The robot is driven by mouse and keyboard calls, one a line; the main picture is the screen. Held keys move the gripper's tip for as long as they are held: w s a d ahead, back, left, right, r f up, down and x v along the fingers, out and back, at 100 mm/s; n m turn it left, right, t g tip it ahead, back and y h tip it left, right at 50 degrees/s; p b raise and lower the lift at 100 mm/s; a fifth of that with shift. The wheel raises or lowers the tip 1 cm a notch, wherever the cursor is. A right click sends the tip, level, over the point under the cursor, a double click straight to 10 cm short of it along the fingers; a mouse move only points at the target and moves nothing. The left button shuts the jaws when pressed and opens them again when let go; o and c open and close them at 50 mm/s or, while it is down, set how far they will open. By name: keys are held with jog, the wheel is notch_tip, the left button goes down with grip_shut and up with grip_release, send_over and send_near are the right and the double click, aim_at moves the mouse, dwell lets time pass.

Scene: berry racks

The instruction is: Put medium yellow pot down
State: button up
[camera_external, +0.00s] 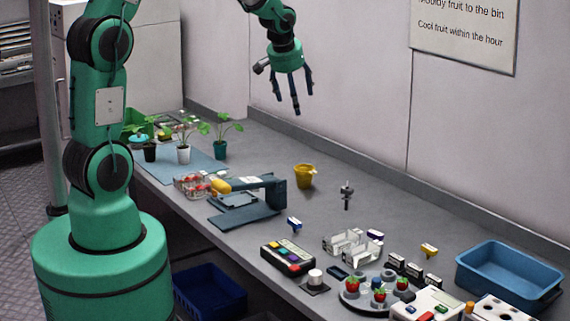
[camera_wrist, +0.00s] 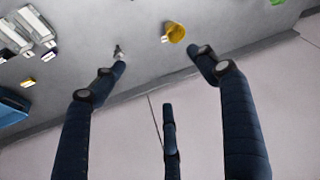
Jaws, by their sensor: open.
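The yellow pot (camera_external: 304,176) stands upright on the grey bench in the external view, right of the dark blue-grey stand. A small pale tag shows at its side. It also shows near the top of the wrist view (camera_wrist: 175,32), apart from my fingers. My gripper (camera_external: 295,92) is high above the bench, a little left of and well above the pot. Its dark fingers are spread, open and empty. In the wrist view the open fingers (camera_wrist: 165,75) reach up from the bottom edge.
A dark upright tool (camera_external: 347,195) stands right of the pot. Potted plants (camera_external: 183,148) stand at the back left. A round tray (camera_external: 365,306) with strawberries, clear boxes and a blue bin (camera_external: 510,274) fill the right side. The wall runs close behind the bench.

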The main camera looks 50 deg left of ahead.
jog(key=s+d+r+m, duration=0.1)
jog(key=s+d+r, duration=0.45)
jog(key=s, duration=0.35)
jog(key=s+d+r+m, duration=0.1)
jog(key=s+d+r, duration=0.3)
jog(key=s+r, duration=0.35)
jog(key=s+d+m+h, duration=0.1)
jog(key=s+d, duration=0.3)
jog(key=s, duration=0.7)
jog(key=s+d+r+m+t+h, duration=0.1)
jog(key=s+d, duration=0.3)
jog(key=s, duration=0.6)
jog(key=shift+s+r+m, duration=0.2)
jog(key=shift+s+m, duration=0.15)
jog(key=shift+m, duration=0.35)
notch_tip(320, 180, down, 9)
jog(key=b, duration=0.9)
